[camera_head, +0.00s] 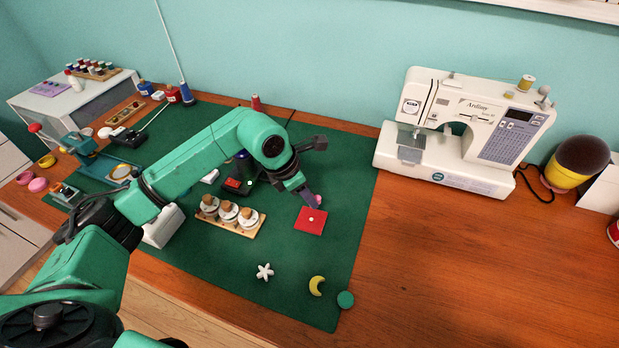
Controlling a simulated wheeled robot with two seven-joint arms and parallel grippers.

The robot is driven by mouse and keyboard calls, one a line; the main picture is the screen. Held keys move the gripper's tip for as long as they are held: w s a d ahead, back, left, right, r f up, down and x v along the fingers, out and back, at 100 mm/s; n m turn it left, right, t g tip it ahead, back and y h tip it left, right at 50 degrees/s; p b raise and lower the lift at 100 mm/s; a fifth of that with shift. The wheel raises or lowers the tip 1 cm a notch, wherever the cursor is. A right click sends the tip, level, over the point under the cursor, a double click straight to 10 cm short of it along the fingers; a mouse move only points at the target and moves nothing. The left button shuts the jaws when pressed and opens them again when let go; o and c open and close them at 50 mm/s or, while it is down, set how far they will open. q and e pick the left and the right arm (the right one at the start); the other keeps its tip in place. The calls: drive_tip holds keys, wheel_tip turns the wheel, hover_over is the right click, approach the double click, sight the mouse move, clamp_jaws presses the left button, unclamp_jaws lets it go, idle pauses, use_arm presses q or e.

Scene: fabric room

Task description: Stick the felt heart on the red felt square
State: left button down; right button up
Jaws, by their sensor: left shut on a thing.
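The red felt square (304,227) lies flat on the green mat, with a small white dot (311,219) near its middle. My left gripper (312,200) is just above the square's far edge, pointing down. It is shut on a small pink piece (319,200), likely the felt heart. Only a sliver of it shows beside the fingers, so its outline is hidden. I cannot tell if it touches the square. My right gripper is not in view.
A sewing machine (470,125) stands at right. The wooden table is clear at front right.

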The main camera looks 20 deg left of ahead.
sight(311, 218)
use_arm(q)
drive_tip(key=shift+w+f, duration=0.2)
drive_tip(key=shift+f, duration=0.1)
drive_tip(key=shift+s+f+b, duration=0.25)
drive_tip(key=shift+s+b, duration=0.15)
drive_tip(key=shift+s, duration=0.15)
drive_tip(key=shift+s+f+b, duration=0.25)
drive_tip(key=shift+s+b, duration=0.1)
drive_tip(key=shift+s, duration=0.15)
drive_tip(key=shift+w+f+b, duration=0.2)
drive_tip(key=shift+f+b, duration=0.15)
drive_tip(key=shift+f, duration=0.3)
drive_tip(key=shift+w+f+b, duration=0.15)
drive_tip(key=shift+f+b, duration=0.2)
drive_tip(key=shift+f, duration=0.25)
drive_tip(key=shift+f+b, duration=0.3)
drive_tip(key=shift+f, duration=0.25)
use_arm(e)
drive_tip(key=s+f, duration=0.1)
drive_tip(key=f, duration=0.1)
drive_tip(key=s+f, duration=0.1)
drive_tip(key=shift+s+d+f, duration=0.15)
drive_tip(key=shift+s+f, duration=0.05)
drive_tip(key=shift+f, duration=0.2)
use_arm(q)
drive_tip(key=shift+s+f, duration=0.1)
drive_tip(key=shift+f, duration=0.25)
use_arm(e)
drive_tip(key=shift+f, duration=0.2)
